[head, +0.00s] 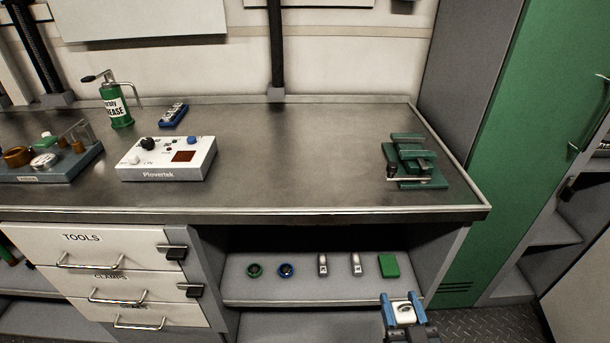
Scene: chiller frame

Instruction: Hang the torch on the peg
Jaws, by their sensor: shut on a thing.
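My gripper (404,318) is at the bottom right, low in front of the bench's open shelf. Its blue fingers are shut on a small pale object (404,310) with a dark round mark on its top. Only the upper end of this object shows, so I cannot tell for sure that it is the torch. I can make out no peg in this view.
The steel bench (300,150) bears a green vise (415,165), a white Plovertek box (168,160), a green grease can (116,108) and a tool tray (45,174). The shelf (305,292) holds two rings, two silver pieces and a green block (388,265). A green cabinet (515,150) stands right.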

